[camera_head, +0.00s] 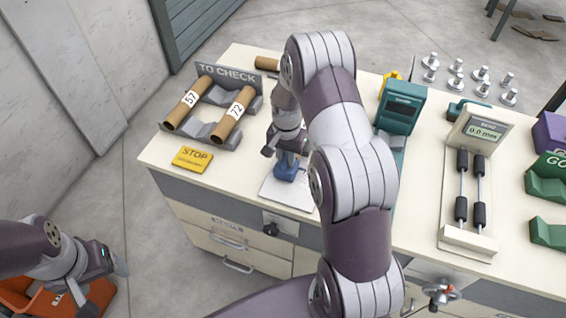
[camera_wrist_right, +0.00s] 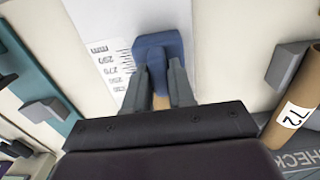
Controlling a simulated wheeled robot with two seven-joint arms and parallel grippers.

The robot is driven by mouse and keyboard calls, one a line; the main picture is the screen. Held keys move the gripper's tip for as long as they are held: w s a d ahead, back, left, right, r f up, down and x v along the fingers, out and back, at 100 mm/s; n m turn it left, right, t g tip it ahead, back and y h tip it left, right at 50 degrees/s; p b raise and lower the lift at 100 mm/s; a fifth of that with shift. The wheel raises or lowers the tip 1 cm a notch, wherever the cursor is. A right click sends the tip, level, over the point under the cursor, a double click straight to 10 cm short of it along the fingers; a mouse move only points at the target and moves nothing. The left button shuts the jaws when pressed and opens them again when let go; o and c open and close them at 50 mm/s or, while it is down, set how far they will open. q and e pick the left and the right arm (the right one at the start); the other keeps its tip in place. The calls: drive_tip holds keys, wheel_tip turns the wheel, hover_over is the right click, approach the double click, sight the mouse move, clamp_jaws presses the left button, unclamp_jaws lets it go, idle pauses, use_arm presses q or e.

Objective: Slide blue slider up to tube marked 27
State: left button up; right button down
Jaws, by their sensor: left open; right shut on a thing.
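The blue slider (camera_head: 286,168) is on a white plate with a ruled mm scale. My right gripper (camera_head: 283,150) is shut on it from above. In the right wrist view the slider (camera_wrist_right: 158,48) sits between the fingers of that gripper (camera_wrist_right: 160,80), beside the scale numbers. A small tan patch, perhaps a tube (camera_wrist_right: 161,102), shows between the fingers behind the slider. My arm hides much of the plate in the head view. No mark reading 27 is legible. My left gripper (camera_head: 112,262) is open and empty, low at the left, away from the table.
The TO CHECK rack (camera_head: 253,104) holds tubes marked 57 (camera_head: 188,102) and 72 (camera_head: 234,115). A teal device (camera_head: 401,107) and a gauge (camera_head: 484,130) stand to the right. An orange bin (camera_head: 30,297) is below left.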

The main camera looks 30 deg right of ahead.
sight(286, 156)
drive_tip(key=shift+w+r, duration=0.1)
drive_tip(key=shift+r, duration=0.05)
drive_tip(key=c, duration=1.2)
unclamp_jaws()
drive_tip(key=shift+d, duration=0.1)
drive_tip(key=shift+o, duration=0.8)
wheel_tip(286, 156, up, 12)
drive_tip(key=b, duration=0.2)
drive_tip(key=shift+r, duration=0.25)
